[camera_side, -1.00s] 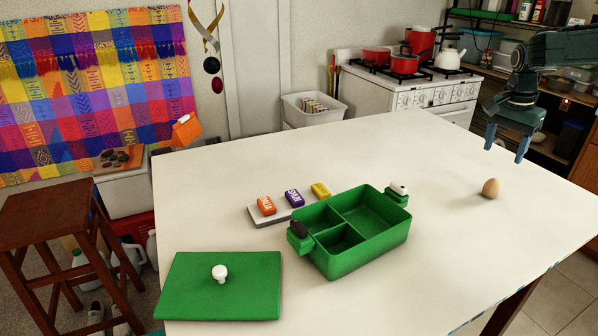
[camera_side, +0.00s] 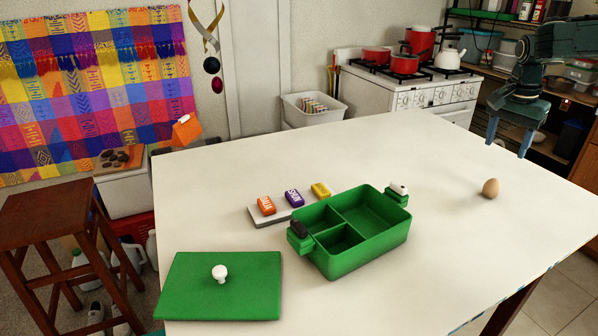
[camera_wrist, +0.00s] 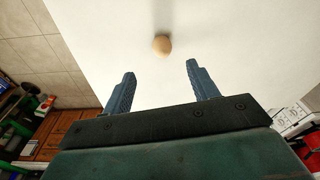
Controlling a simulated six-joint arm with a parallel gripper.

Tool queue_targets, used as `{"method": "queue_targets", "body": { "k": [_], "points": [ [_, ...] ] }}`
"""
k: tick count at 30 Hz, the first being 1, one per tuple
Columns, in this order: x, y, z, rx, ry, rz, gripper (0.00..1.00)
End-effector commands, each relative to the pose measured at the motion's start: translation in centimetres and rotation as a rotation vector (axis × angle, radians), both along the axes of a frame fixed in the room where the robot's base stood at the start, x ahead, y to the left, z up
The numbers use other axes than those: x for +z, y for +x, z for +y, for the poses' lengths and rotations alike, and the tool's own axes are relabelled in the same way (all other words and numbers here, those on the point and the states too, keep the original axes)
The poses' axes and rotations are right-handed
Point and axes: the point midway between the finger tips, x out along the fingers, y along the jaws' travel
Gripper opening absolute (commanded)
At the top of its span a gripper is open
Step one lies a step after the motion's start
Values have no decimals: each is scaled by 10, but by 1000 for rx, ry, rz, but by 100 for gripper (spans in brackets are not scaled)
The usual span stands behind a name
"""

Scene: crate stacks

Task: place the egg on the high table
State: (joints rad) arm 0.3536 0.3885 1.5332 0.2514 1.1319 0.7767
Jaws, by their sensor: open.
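A light brown egg (camera_side: 491,188) sits alone on the white high table (camera_side: 440,200), towards its right edge. In the wrist view the egg (camera_wrist: 162,44) lies beyond the fingertips, between their lines. My gripper (camera_side: 508,148) is open and empty above the table, up and behind the egg in the side view and apart from it. Its two blue fingers (camera_wrist: 160,70) are spread wide in the wrist view.
A green divided box (camera_side: 370,249) stands mid-table, with its green lid (camera_side: 240,299) at the front left. A grey tray (camera_side: 257,219) with orange, purple and yellow blocks is behind the box. The table around the egg is clear.

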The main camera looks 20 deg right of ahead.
Motion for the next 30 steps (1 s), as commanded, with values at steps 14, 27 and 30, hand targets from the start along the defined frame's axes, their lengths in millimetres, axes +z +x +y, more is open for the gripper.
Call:
{"method": "queue_targets", "body": {
  "k": [14, 27, 30],
  "points": [
    [58, -70, 81, 421, -52, -91, 59],
    [72, -160, 148, 854, -129, -184, 59],
    [69, -181, 161, 950, -150, -207, 59]
  ]
}}
